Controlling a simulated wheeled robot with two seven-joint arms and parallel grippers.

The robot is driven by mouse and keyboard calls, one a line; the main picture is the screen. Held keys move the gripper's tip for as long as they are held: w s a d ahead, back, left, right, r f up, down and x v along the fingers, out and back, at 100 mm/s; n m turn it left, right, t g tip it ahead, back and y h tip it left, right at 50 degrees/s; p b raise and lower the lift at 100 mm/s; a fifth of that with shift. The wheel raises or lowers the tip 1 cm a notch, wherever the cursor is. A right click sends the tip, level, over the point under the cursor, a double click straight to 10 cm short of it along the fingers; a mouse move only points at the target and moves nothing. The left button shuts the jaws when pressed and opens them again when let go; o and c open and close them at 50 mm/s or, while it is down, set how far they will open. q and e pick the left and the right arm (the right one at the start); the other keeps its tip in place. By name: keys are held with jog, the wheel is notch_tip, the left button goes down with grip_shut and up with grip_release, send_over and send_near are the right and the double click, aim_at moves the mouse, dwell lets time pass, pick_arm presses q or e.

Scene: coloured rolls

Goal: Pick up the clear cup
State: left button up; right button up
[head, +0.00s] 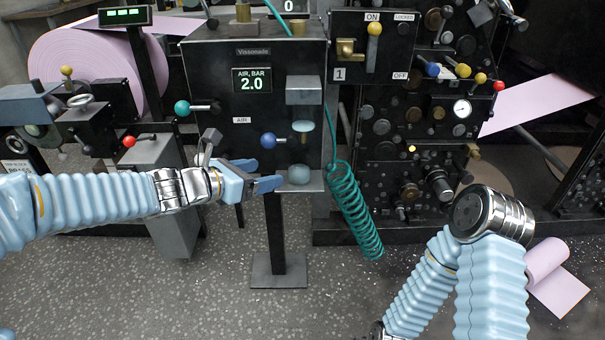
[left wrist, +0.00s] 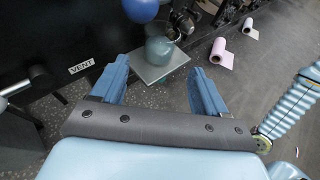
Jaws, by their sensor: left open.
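The clear cup (head: 299,174) is a small, bluish see-through cup standing on a small metal shelf (head: 309,185) at the bottom of the black machine box. In the left wrist view the cup (left wrist: 159,51) stands on the grey plate (left wrist: 173,68), just beyond the fingertips and between their lines. My left gripper (head: 262,175) is open and empty, just left of the cup in the head view. Its two blue fingers (left wrist: 158,68) also show in the left wrist view. My right arm shows at lower right in the head view, but its gripper is out of view.
A blue ball knob (head: 268,140) sticks out above my left gripper, close to it. A dispensing nozzle (head: 302,127) hangs above the cup. A green coiled hose (head: 355,210) hangs to the right. The speckled floor in front is clear.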

aim_at(290, 169)
pick_arm(q)
jog(key=x, duration=0.5)
jog(key=shift+d, duration=0.1)
jog(key=x, duration=0.5)
jog(key=shift+d+f, duration=0.1)
jog(key=shift+f, duration=0.1)
jog(key=c, duration=1)
jog(key=shift+r, duration=0.15)
